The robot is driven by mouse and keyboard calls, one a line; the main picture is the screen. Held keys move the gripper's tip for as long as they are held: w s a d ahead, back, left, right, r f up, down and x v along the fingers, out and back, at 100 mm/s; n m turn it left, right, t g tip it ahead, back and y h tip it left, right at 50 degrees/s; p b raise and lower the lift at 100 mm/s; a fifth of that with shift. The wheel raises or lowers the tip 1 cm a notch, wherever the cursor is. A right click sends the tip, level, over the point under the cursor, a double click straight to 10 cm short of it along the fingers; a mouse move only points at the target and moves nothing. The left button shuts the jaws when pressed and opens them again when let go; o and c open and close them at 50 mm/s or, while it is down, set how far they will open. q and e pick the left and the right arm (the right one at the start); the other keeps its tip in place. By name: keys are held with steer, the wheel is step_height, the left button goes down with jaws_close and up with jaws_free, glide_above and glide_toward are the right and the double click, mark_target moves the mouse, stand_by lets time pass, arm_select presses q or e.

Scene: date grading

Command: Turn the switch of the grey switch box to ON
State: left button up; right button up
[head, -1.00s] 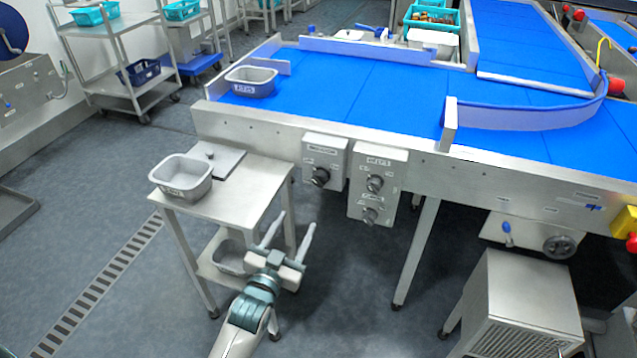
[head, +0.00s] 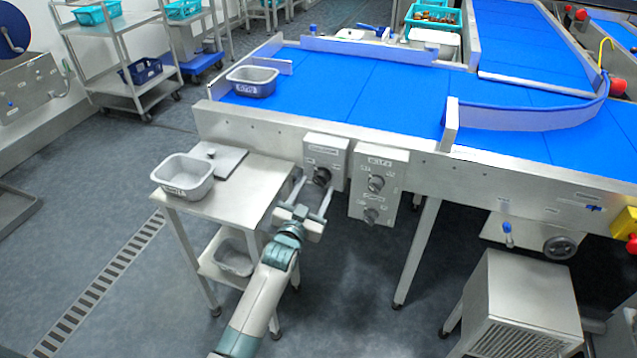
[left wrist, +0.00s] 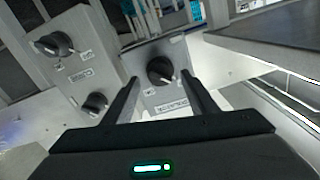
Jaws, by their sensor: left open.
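A grey switch box (head: 325,152) with one black rotary knob (head: 322,176) hangs on the front of the conveyor frame. My left gripper (head: 314,186) is open in front of this knob, its fingers pointing at the box. In the left wrist view, the knob (left wrist: 160,70) sits between the two open fingers (left wrist: 160,82), and the box (left wrist: 158,52) shows behind it. I cannot tell whether the fingers touch the knob. The small labels are too blurred to read. My right gripper is not in view.
A second grey box (head: 379,190) with two knobs hangs just to the right; it also shows in the left wrist view (left wrist: 78,60). A steel side table (head: 240,190) with a grey tub (head: 183,178) stands close left of my arm. A blue conveyor belt (head: 340,85) runs above.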

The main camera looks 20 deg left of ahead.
mark_target(318, 183)
arm_select(q)
steer(key=shift+w, duration=1.65)
steer(key=c, duration=1.1)
steer(key=shift+o, duration=0.2)
